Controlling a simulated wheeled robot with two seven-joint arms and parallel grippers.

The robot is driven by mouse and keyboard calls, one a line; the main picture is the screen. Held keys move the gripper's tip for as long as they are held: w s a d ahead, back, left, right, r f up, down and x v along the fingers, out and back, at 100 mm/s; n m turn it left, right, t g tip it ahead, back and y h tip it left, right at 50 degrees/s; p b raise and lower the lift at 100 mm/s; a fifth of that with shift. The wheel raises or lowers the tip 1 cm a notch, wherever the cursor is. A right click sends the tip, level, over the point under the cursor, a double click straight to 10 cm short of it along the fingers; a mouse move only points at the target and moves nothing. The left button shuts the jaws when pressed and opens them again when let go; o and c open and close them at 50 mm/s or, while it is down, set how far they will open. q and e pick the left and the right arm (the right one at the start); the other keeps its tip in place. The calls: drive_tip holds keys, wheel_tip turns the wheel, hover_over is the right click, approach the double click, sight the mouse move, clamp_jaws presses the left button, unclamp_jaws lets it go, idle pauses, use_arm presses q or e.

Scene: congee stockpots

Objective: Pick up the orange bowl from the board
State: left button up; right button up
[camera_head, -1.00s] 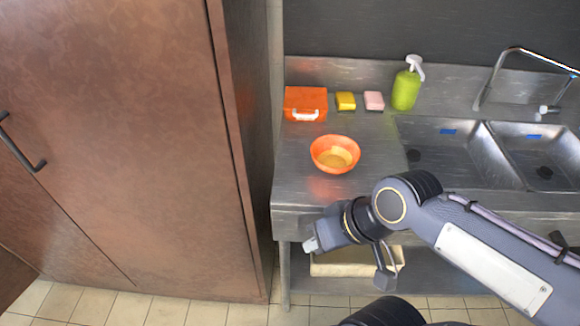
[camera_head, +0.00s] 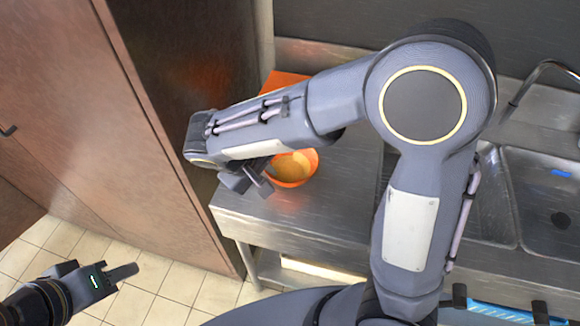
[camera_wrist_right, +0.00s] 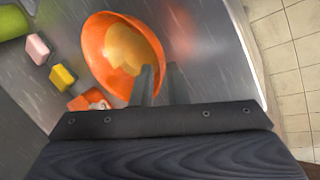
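The orange bowl (camera_head: 293,170) stands upright on the metal counter, with a yellowish inside. My right arm partly hides it in the head view. In the right wrist view the bowl (camera_wrist_right: 97,45) is just ahead of my right gripper (camera_wrist_right: 159,84). One finger overlaps the bowl's inside and the other is outside its rim, with a gap between them. In the head view my right gripper (camera_head: 248,180) is at the bowl's left side; contact cannot be told. My left gripper (camera_head: 112,276) is low at left over the floor, away from the bowl; its opening is unclear.
An orange box (camera_head: 283,82) is behind the bowl, mostly hidden by my arm. The right wrist view shows a yellow sponge (camera_wrist_right: 62,77), a pink sponge (camera_wrist_right: 36,48) and a green bottle (camera_wrist_right: 12,20). A brown cabinet (camera_head: 110,130) stands close at left; a sink (camera_head: 545,195) is at right.

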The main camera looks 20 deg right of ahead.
sight(275, 178)
drive_tip(key=x, duration=0.5)
drive_tip(key=shift+w+d+f+p, duration=0.15)
drive_tip(key=shift+w+f+p, duration=0.05)
drive_tip(key=shift+p, duration=0.2)
clamp_jaws()
drive_tip(key=shift+r, duration=0.1)
